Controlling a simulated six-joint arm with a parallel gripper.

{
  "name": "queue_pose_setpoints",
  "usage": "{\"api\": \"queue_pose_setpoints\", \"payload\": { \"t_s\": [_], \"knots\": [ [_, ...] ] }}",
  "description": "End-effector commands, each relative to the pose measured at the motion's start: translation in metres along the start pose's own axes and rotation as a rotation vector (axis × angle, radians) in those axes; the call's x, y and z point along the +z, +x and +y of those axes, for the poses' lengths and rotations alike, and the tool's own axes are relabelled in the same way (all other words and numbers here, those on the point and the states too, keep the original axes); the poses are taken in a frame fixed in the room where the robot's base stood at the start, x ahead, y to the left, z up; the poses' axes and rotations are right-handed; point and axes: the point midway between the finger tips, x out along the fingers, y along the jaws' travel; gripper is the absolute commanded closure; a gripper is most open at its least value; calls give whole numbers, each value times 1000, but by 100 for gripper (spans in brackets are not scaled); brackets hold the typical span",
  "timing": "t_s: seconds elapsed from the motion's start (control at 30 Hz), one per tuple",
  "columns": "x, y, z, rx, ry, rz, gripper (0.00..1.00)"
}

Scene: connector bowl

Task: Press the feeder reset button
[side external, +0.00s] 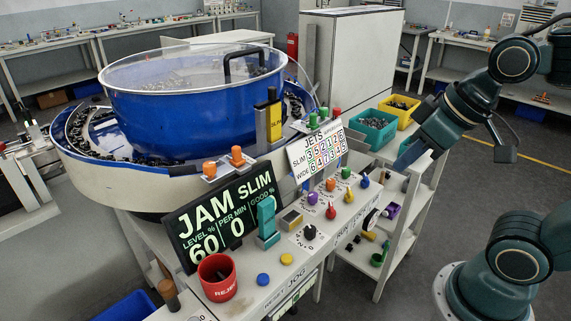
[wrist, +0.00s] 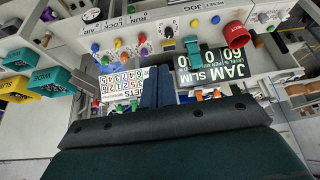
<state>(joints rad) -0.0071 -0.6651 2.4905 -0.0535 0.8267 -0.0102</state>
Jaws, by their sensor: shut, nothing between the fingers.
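The blue button (side external: 262,279) sits at the front edge of the white control panel, beside the printed word RESET. A yellow button (side external: 286,259) is just right of it, by the word JOG. In the wrist view, which is upside down, the blue button (wrist: 216,20) and yellow button (wrist: 194,23) show near the top, right of centre. My gripper (side external: 402,163) is shut and empty, in the air at the right, well apart from the buttons. Its closed fingers (wrist: 155,75) show in the wrist view, over the number board.
A red REJECT cup (side external: 217,278) stands left of the blue button. A teal upright part (side external: 267,222), the JAM display (side external: 226,222) and several knobs crowd the panel. The blue bowl (side external: 195,105) is behind. Teal and yellow bins (side external: 371,130) stand near my gripper.

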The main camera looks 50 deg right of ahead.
Motion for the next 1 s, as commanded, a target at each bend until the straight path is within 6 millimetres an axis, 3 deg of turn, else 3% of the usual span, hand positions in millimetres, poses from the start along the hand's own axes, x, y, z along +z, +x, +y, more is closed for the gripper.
{"api": "queue_pose_setpoints", "payload": {
  "t_s": [0.5,1.0],
  "knots": [
    [-45,60,-46,-176,-143,-9,100],
    [-70,121,-100,-389,-199,-7,100]
  ]
}}
